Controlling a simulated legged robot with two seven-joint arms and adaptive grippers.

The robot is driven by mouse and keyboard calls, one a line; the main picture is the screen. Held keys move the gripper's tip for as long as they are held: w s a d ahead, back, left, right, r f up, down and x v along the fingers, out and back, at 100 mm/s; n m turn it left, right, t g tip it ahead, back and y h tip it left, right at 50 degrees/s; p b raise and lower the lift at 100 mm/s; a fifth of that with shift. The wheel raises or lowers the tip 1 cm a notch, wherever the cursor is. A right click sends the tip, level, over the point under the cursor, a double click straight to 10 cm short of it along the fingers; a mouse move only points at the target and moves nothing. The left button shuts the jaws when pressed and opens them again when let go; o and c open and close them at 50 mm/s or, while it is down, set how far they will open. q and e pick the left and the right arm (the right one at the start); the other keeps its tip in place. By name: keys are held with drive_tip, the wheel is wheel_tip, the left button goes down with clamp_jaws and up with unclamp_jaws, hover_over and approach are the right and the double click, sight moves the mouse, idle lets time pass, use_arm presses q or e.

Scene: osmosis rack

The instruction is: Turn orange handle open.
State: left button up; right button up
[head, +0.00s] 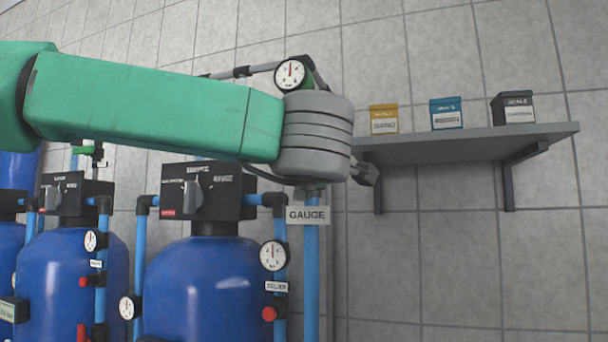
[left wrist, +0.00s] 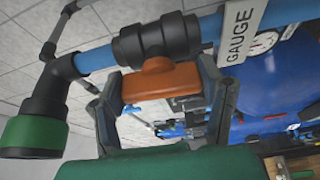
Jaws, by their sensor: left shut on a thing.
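The orange handle (left wrist: 158,84) sits on a black valve body (left wrist: 156,40) in a blue pipe, in the left wrist view. Its long side runs roughly along the pipe. My left gripper (left wrist: 165,98) is shut on the handle, one dark finger at each end of it. In the head view my green left arm reaches across from the left. Its grey wrist hides the valve and handle, and only a dark bit of the gripper (head: 365,172) shows at the right. My right gripper is in neither view.
A GAUGE label (head: 308,215) hangs on the blue pipe below my wrist, and a round gauge (head: 290,74) stands above it. Blue tanks (head: 213,285) with black heads stand below the arm. A grey shelf (head: 470,143) with three small boxes juts from the tiled wall at the right.

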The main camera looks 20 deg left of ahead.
use_arm(q)
drive_tip(key=shift+f+n+g, duration=0.3)
drive_tip(key=shift+n, duration=0.1)
drive_tip(key=o, duration=1.2)
drive_tip(key=shift+h, duration=0.3)
drive_tip(key=shift+c, duration=0.2)
drive_tip(key=shift+r, duration=0.1)
drive_tip(key=shift+s, duration=0.25)
drive_tip(key=v, duration=1.1)
drive_tip(key=shift+d+f, duration=0.2)
drive_tip(key=shift+d, duration=0.1)
drive_tip(key=shift+s, duration=0.1)
